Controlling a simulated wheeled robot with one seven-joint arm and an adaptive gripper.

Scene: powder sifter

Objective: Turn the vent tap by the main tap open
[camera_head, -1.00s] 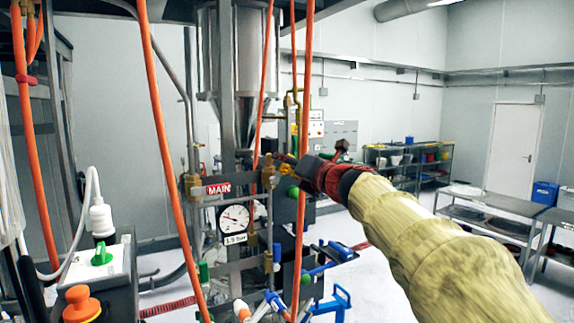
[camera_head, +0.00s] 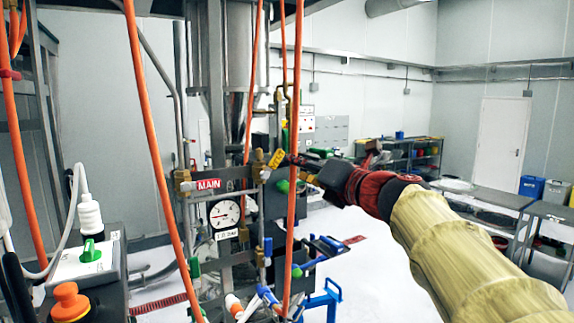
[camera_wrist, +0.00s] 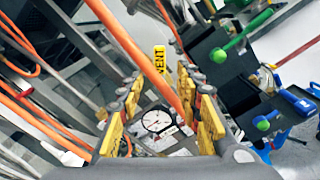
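The red MAIN sign (camera_head: 208,184) is on the pipe frame, above a round white gauge (camera_head: 224,214). My gripper (camera_head: 272,162) is right of the sign, by brass fittings, with a yellow finger pad showing. In the wrist view a yellow VENT label (camera_wrist: 160,58) stands just beyond the fingertips. There my gripper (camera_wrist: 160,86) is open, with yellow pads on both sides and a gap between. The gauge (camera_wrist: 157,121) shows through that gap. The vent tap's handle cannot be made out clearly in either view, and I see nothing gripped.
An orange hose (camera_head: 292,225) hangs in front of my gripper's wrist, and another (camera_wrist: 140,55) crosses between the fingers in the wrist view. A control box with a green knob (camera_head: 91,250) stands at left.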

